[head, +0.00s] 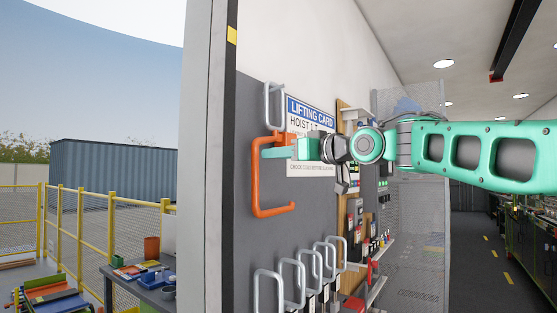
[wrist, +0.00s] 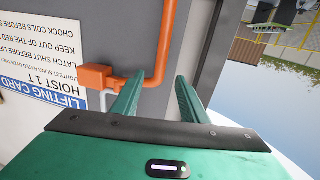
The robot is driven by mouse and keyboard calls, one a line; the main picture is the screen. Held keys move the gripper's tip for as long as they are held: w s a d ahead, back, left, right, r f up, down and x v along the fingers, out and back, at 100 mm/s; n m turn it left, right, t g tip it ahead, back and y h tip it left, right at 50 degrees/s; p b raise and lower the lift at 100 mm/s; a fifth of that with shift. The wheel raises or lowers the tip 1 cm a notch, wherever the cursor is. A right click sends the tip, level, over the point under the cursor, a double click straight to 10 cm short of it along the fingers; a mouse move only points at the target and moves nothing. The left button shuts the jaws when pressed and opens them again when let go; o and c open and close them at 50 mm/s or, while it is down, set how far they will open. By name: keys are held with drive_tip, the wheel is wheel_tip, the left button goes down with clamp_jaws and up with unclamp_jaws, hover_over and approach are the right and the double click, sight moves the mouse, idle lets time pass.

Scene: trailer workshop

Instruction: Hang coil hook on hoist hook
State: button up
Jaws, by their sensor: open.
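The coil hook, an orange C-shaped bar (head: 258,195), is upright against the grey wall panel in the head view. In the wrist view its orange bar (wrist: 165,35) bends beside a square orange block (wrist: 97,77). My gripper (head: 268,152) is open at the hook's upright side. In the wrist view the bend of the orange bar shows between the two green fingertips (wrist: 158,77); I cannot tell whether they touch it. I cannot make out a hoist hook in either view.
A grey loop bracket (head: 267,105) sits just above the coil hook, beside a lifting card (head: 310,112). Several similar brackets (head: 281,285) stick out lower on the panel. A dark ceiling rail (head: 520,35) runs at upper right. The aisle (head: 475,255) at right looks clear.

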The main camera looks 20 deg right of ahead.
sight(258, 155)
drive_tip(key=x, duration=1)
drive_tip(key=shift+w+a, duration=0.2)
drive_tip(key=shift+w, duration=0.1)
clamp_jaws()
idle(1.0)
